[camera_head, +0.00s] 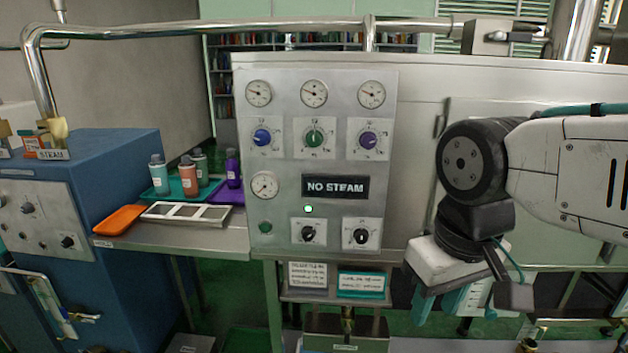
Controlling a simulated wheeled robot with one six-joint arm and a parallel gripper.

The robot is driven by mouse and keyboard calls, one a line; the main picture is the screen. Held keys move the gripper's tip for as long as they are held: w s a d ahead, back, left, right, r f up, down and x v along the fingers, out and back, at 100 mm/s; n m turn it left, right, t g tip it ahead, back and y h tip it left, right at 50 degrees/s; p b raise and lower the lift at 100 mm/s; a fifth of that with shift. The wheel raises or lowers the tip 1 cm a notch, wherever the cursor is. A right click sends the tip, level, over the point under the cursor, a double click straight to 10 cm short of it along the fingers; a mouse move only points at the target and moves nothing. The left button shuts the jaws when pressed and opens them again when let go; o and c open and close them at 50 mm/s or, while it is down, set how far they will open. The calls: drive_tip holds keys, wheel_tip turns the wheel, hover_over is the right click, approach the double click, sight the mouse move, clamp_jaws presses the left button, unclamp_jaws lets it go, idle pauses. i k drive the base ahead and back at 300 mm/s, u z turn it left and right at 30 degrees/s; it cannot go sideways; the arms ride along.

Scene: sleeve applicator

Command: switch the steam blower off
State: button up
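A grey control panel (282,180) faces me in the middle, with a display (335,187) reading "NO STEAM". Below it a small indicator (308,209) glows pale green. Two black knobs sit at the bottom of the panel, a left one (308,233) and a right one (361,236). Their labels are too small to read. No part that I can make out is marked as the blower. My gripper (472,292) hangs at the lower right, to the right of the panel and apart from it. Whether its fingers are open or shut is unclear.
A metal shelf (215,240) carries several bottles, an orange tray (119,220) and a metal frame (186,214). A pipe (230,28) runs overhead. Space directly before the panel looks clear.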

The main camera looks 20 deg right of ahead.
sight(308, 233)
drive_tip(key=z, duration=0.7)
drive_tip(key=k, duration=0.95)
drive_tip(key=u, duration=1)
drive_tip(key=i, duration=0.5)
drive_tip(key=u, duration=0.05)
